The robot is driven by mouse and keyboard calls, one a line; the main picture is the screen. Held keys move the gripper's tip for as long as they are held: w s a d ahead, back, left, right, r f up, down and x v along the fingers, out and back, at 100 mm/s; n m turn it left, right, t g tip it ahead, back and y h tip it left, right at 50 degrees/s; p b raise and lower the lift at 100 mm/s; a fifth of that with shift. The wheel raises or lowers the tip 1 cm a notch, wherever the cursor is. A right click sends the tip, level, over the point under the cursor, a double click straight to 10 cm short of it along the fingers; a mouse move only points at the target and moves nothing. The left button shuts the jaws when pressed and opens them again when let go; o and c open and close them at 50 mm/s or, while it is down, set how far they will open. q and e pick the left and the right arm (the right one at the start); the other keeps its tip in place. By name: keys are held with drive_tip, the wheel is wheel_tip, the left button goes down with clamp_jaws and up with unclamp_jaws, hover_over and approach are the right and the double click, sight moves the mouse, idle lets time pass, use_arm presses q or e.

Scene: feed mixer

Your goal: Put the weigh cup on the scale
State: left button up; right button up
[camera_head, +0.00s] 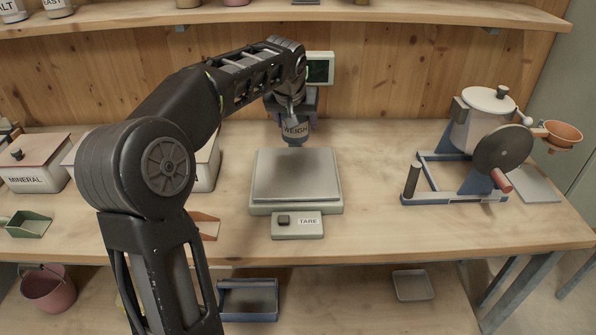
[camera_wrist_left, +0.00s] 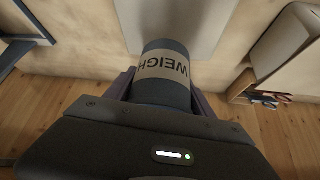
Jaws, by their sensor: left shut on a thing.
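The weigh cup (camera_head: 296,131) is a dark blue-grey cup with a pale band marked WEIGH. My left gripper (camera_head: 297,112) is shut on it and holds it over the back edge of the scale in the head view. The cup also shows between the two fingers in the left wrist view (camera_wrist_left: 165,70). The scale (camera_head: 296,176) has a bare grey square pan and a pale green body, with a TARE button (camera_head: 284,220) in front. The pan shows beyond the cup in the left wrist view (camera_wrist_left: 175,22). My right gripper is not in view.
A small display (camera_head: 320,68) stands behind the scale. A mixer with a hand crank (camera_head: 486,125) is at the right. A MINERAL bin (camera_head: 35,170) and a green scoop (camera_head: 29,224) are at the left. The bench (camera_head: 375,215) right of the scale is clear.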

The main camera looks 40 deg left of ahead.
sight(293, 141)
use_arm(q)
drive_tip(key=shift+f, duration=3.1)
drive_tip(key=shift+f, duration=1.9)
drive_tip(key=shift+f, duration=0.25)
drive_tip(key=o, duration=1.3)
drive_tip(key=shift+r, duration=0.1)
drive_tip(key=shift+r, duration=0.15)
drive_tip(key=shift+r, duration=0.15)
drive_tip(key=v, duration=1.2)
drive_tip(key=shift+b, duration=0.35)
